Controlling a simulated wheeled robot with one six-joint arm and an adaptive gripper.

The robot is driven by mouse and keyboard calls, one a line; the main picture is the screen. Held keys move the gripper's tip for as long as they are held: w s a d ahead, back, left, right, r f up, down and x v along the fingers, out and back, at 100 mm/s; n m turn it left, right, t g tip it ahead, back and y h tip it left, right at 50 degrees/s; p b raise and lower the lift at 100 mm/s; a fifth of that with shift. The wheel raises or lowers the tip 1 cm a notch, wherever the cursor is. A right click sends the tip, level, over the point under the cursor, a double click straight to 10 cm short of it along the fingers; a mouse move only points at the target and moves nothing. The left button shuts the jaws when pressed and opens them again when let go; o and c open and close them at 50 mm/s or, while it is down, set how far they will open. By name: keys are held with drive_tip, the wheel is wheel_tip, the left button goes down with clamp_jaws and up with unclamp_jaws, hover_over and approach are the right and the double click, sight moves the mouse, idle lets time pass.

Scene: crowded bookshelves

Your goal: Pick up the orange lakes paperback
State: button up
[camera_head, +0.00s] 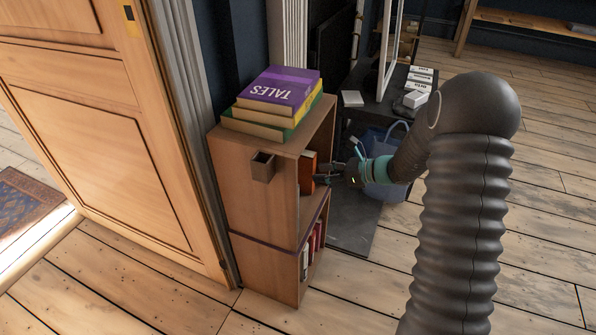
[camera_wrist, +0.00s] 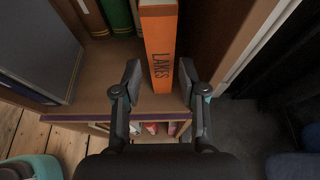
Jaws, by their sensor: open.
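The orange lakes paperback (camera_wrist: 161,52) stands upright on the upper shelf, its spine with dark "LAKES" lettering facing out. In the head view the orange book (camera_head: 307,172) shows at the opening of the small bookcase. My gripper (camera_wrist: 160,79) is open, with one finger on each side of the lower part of the spine. I cannot tell whether the fingers touch the book. In the head view my gripper (camera_head: 328,174) is at the bookcase's open side, close to the orange book.
The bookcase (camera_head: 260,218) has a stack of books (camera_head: 275,98) on top. Green books (camera_wrist: 117,15) stand left of the orange one; the bookcase side wall (camera_wrist: 228,40) is to its right. More books (camera_head: 312,245) stand on the lower shelf.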

sight(301, 176)
drive_tip(key=x, duration=0.6)
drive_tip(key=f+x, duration=0.1)
drive_tip(key=x, duration=0.1)
drive_tip(key=shift+d, duration=0.15)
drive_tip(key=shift+w+a+f, duration=0.15)
drive_tip(key=shift+w+a, duration=0.1)
drive_tip(key=shift+a, duration=0.25)
clamp_jaws()
